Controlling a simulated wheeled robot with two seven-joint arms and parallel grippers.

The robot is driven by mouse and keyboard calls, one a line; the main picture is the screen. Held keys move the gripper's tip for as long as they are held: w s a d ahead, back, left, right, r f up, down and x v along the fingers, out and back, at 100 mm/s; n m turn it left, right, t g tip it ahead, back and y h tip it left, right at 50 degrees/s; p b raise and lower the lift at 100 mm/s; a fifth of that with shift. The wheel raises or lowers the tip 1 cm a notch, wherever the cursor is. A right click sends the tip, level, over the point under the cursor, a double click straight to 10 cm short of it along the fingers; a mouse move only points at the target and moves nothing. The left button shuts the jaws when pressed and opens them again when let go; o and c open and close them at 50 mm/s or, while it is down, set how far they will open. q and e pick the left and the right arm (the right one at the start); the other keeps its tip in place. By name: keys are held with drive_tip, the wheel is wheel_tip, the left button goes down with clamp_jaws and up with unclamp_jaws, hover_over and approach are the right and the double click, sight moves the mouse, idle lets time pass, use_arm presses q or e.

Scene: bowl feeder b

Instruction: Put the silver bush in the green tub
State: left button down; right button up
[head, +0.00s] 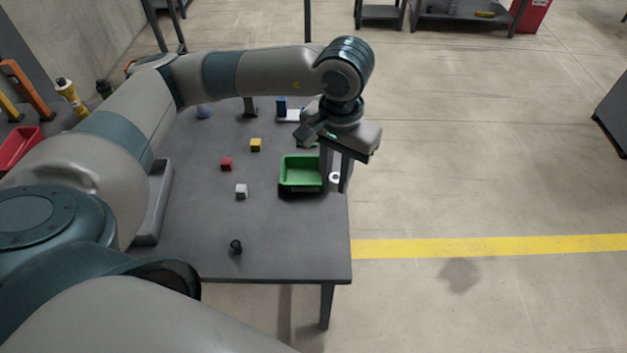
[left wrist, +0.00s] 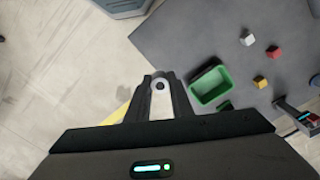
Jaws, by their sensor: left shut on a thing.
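The silver bush is a small pale ring with a dark hole. My left gripper (head: 337,184) is shut on the silver bush (head: 335,177), which shows between the fingertips. In the left wrist view the bush (left wrist: 160,88) sits between the two dark fingers (left wrist: 161,97). The green tub (head: 301,188) stands on the table near its right edge. The gripper and bush appear just right of the tub in the head view. In the left wrist view the tub (left wrist: 210,100) lies right of the fingers, apart from them.
On the table (head: 200,240) lie a white cube (head: 241,191), a red cube (head: 226,164), a yellow cube (head: 255,145) and a black part (head: 235,246). A blue ball (head: 204,111) and a blue block (head: 281,105) are farther back. Bare floor lies right of the table.

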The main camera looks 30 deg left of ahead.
use_arm(q)
drive_tip(key=shift+a, duration=0.1)
use_arm(e)
drive_tip(key=shift+a, duration=0.2)
